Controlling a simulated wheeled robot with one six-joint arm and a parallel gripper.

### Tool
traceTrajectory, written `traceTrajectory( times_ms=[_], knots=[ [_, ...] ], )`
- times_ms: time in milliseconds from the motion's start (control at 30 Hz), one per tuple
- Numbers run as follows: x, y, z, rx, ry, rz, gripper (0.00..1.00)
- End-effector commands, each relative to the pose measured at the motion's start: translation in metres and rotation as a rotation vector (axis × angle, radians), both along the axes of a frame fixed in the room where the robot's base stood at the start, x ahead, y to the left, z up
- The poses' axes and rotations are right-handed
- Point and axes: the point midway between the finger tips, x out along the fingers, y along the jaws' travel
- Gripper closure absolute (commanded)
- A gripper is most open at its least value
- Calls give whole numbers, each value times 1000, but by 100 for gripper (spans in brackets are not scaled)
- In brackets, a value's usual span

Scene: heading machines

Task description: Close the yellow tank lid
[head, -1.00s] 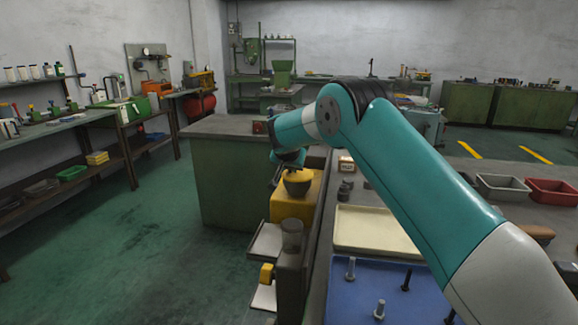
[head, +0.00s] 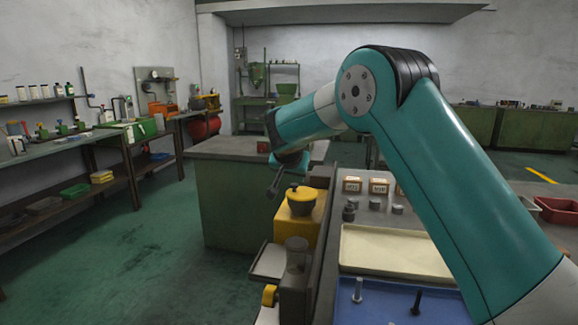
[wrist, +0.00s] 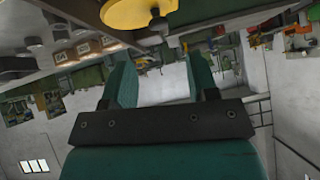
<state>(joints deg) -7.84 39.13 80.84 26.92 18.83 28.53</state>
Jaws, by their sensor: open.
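The yellow tank (head: 297,234) stands left of the bench edge in the head view. Its round yellow lid (head: 302,203) lies about level over the dark neck, with a small knob on top; I cannot tell whether it is fully seated. In the wrist view the lid (wrist: 135,14) shows at the top edge, with its knob beside it. My gripper (head: 273,188) is just above and left of the lid, apart from it. In the wrist view its two fingers (wrist: 163,78) are spread with nothing between them.
A green-sided cabinet (head: 228,208) stands behind the tank. A cream tray (head: 395,252) and a blue tray with bolts (head: 385,303) lie on the bench to the right. Small boxes (head: 365,186) stand behind them. Floor at left is open.

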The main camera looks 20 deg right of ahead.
Motion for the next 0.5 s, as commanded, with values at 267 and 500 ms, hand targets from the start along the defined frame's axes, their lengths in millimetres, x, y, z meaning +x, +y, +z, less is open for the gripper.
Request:
traceTrajectory(
  times_ms=[267, 500],
  knots=[
    [-38, 23, 42, 0, -3, 3, 46],
    [-51, 30, 58, 0, -3, 2, 46]
  ],
)
